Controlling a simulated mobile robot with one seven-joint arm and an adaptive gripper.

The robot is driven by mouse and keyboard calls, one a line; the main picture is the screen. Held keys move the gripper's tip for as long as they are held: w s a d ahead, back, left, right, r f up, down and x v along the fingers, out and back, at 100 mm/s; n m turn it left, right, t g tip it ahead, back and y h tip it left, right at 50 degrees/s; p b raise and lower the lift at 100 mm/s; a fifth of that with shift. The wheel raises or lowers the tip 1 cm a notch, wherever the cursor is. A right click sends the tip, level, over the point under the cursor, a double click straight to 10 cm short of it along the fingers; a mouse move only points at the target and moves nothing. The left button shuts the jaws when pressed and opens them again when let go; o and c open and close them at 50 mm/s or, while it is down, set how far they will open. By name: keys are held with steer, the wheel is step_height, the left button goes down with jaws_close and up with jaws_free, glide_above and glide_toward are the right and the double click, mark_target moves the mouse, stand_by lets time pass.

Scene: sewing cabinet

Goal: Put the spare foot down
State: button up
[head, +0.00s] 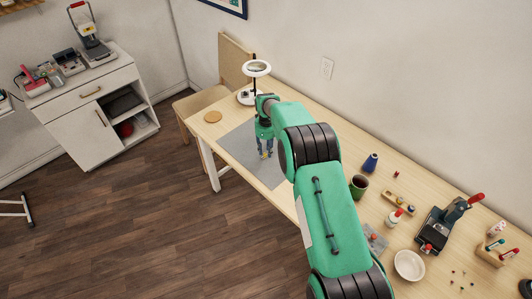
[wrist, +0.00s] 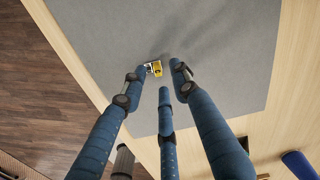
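The spare foot looks to be the small yellow and white piece (wrist: 154,68) in the wrist view, over the grey mat (wrist: 210,40). I cannot tell for sure whether it rests on the mat. My gripper (wrist: 160,78) has three blue fingers, spread apart around the near side of the piece. The left fingertip is close beside it, and a gap shows between it and the right fingertip.
A ring lamp (head: 257,68) stands behind my gripper, and a round cork coaster (head: 213,117) lies at the table's left end. The mat's front part is clear.

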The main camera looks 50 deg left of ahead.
step_height(320, 180, up, 10)
steer(key=shift+p, duration=0.35)
stand_by(0.6)
steer(key=shift+d, duration=0.1)
stand_by(0.3)
